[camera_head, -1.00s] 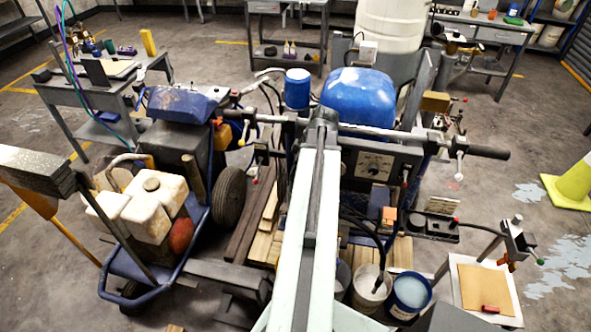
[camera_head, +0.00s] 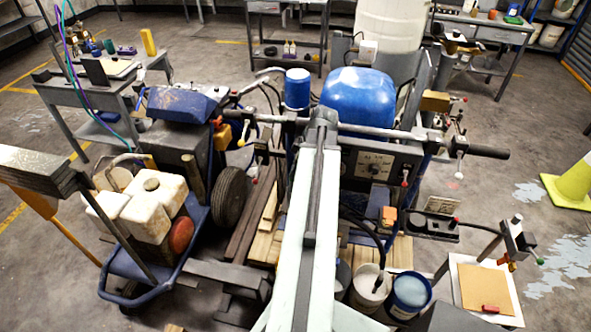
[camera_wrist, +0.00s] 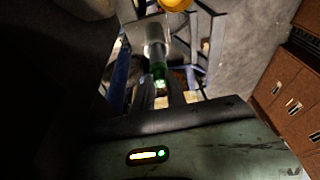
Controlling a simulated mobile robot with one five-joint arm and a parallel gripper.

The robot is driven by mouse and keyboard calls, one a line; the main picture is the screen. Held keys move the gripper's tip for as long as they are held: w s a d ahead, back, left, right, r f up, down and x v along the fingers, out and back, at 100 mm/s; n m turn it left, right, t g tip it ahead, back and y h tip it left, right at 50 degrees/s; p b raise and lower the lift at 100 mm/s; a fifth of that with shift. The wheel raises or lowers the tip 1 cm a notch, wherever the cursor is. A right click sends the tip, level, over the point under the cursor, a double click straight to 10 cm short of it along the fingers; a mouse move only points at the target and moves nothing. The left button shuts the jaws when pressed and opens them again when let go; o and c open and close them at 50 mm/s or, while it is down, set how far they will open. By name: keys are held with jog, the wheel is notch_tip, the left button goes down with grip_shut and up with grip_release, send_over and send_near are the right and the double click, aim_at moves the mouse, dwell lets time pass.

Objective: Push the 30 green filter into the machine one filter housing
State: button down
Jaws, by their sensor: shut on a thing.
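In the wrist view my gripper (camera_wrist: 165,96) is shut on the green filter (camera_wrist: 158,70), a small dark green cylinder with a pale end near the fingers. A grey metal cylinder (camera_wrist: 154,45), which looks like the filter housing, is in line with the filter's far end. They appear to meet, but how far the filter is inside it I cannot tell. In the head view my arm covers the gripper, the filter and the housing. The striper with the blue tank (camera_head: 357,97) stands beyond my arm.
A cart with a white stained jug (camera_head: 150,212) and a black wheel (camera_head: 229,196) stands left. Two buckets, one white (camera_head: 369,289) and one blue (camera_head: 409,293), are right of my arm. Handlebars (camera_head: 485,151) stick out to the right. Open floor lies farther right, near a yellow-green cone (camera_head: 571,185).

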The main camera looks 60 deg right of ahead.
jog(key=shift+f+b, duration=0.3)
jog(key=shift+f, duration=0.05)
jog(key=shift+d+r+p, duration=0.1)
jog(key=shift+r+p, duration=0.25)
dwell(3.5)
jog(key=c, duration=0.9)
grip_release()
jog(key=shift+c, duration=0.2)
jog(key=p+v, duration=0.6)
jog(key=v, duration=0.1)
jog(key=shift+s+p, duration=0.15)
jog(key=shift+p, duration=0.15)
jog(key=shift+r, duration=0.1)
